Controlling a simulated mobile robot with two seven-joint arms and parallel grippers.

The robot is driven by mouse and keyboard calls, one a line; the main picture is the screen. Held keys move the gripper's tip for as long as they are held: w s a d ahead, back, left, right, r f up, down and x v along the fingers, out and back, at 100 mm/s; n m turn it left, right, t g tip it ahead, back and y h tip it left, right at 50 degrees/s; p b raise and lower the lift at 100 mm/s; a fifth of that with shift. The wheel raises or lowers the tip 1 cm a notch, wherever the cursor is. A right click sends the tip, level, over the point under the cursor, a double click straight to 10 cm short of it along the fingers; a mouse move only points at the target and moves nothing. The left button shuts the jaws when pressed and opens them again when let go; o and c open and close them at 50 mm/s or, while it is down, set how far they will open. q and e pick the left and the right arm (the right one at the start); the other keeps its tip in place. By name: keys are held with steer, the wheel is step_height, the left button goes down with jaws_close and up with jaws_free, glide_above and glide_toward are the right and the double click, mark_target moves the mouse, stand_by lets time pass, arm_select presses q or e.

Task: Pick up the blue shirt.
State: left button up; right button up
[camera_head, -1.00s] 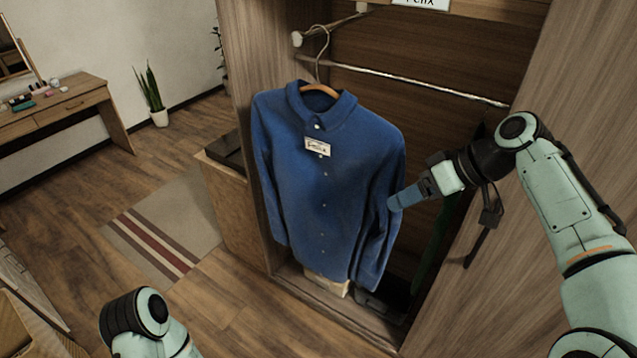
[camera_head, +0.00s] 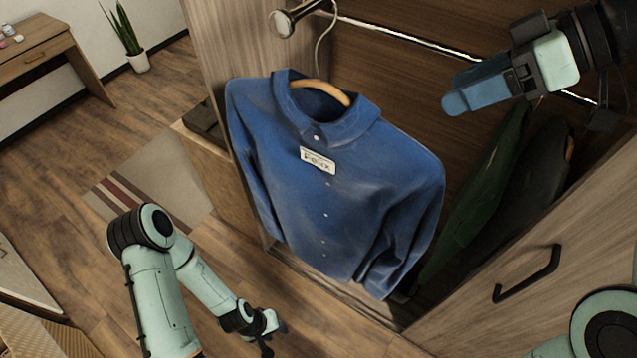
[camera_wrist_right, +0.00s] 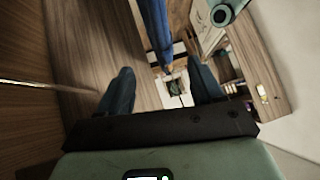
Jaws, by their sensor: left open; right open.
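The blue shirt (camera_head: 335,190) hangs upright on a wooden hanger (camera_head: 322,90) at the front of the wardrobe in the head view. It has a white name tag (camera_head: 317,160) and its buttons are done up. The top of the hanger's hook is not clear. My right gripper (camera_head: 453,103) is open, above and right of the shirt's right shoulder, apart from it. In the right wrist view its two fingers (camera_wrist_right: 162,70) are spread, with the shirt (camera_wrist_right: 154,22) seen edge-on beyond them. My left gripper (camera_head: 278,325) is open and empty, low and left of the shirt's hem.
A metal rail (camera_head: 400,38) crosses the wardrobe. Dark and green garments (camera_head: 495,195) hang behind the shirt at right. An open door with a black handle (camera_head: 527,274) stands at lower right. The floor at left, with a striped rug (camera_head: 150,182), is free.

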mark_target(390, 124)
steer(key=x, duration=0.8)
steer(key=shift+s+a+f, duration=0.15)
steer(key=shift+s, duration=0.05)
steer(key=shift+x, duration=2.25)
steer(key=shift+f, duration=0.1)
